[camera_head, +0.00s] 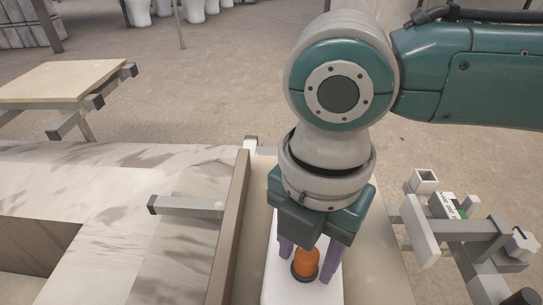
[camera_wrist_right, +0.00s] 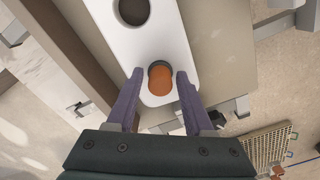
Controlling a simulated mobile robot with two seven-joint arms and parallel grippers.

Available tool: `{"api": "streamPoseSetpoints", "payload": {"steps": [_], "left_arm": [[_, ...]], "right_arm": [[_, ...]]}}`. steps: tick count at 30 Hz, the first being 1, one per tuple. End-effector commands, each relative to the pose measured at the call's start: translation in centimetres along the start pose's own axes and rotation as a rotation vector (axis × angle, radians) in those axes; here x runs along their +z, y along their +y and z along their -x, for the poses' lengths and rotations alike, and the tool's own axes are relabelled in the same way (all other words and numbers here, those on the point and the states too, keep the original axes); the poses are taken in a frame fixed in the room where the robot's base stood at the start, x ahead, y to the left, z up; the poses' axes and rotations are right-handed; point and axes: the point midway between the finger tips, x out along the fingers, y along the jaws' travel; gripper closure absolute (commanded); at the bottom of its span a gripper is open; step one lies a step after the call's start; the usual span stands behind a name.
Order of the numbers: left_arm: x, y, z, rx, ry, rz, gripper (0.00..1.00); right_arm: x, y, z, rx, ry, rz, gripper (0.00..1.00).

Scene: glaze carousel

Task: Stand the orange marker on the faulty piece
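The orange marker (camera_head: 305,264) stands on a white board (camera_head: 271,284), with a dark ring around its base. It also shows in the right wrist view (camera_wrist_right: 187,92), near the rounded end of the board. My right gripper (camera_head: 309,262) points down over it, with one purple finger on each side. In the wrist view the fingers (camera_wrist_right: 159,74) are spread, with a gap visible beside the marker, so the gripper looks open. Whether a finger touches the marker is hard to tell. My left gripper is not in view. I cannot identify a faulty piece in these views.
The board has a dark round hole (camera_wrist_right: 133,10) farther along. It lies on a beige tabletop (camera_head: 383,275) with a brown raised edge (camera_head: 229,240) at left. A metal bracket (camera_head: 462,235) is on the right. A light-topped table (camera_head: 65,82) stands at the back left.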

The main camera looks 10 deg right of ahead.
Motion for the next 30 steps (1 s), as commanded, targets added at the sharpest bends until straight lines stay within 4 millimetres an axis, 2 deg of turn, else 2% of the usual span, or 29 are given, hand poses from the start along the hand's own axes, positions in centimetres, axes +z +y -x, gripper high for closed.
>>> {"api": "streamPoseSetpoints", "payload": {"steps": [3, 11, 14, 24, 30], "left_arm": [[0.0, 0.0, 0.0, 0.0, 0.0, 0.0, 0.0], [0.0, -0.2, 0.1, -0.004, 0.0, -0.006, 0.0], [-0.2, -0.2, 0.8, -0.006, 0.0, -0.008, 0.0], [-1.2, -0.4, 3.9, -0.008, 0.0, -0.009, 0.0], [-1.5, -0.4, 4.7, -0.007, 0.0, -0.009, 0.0]], "right_arm": [[0.0, 0.0, 0.0, -0.001, 0.0, 0.0, 0.37], [0.0, 0.0, 0.3, 0.001, 0.0, 0.0, 0.37], [0.0, 0.1, 1.6, 0.003, 0.0, 0.0, 0.37], [0.0, 0.1, 9.2, 0.003, 0.0, 0.0, 0.37], [0.0, 0.0, 11.8, 0.001, 0.0, 0.0, 0.37]]}}
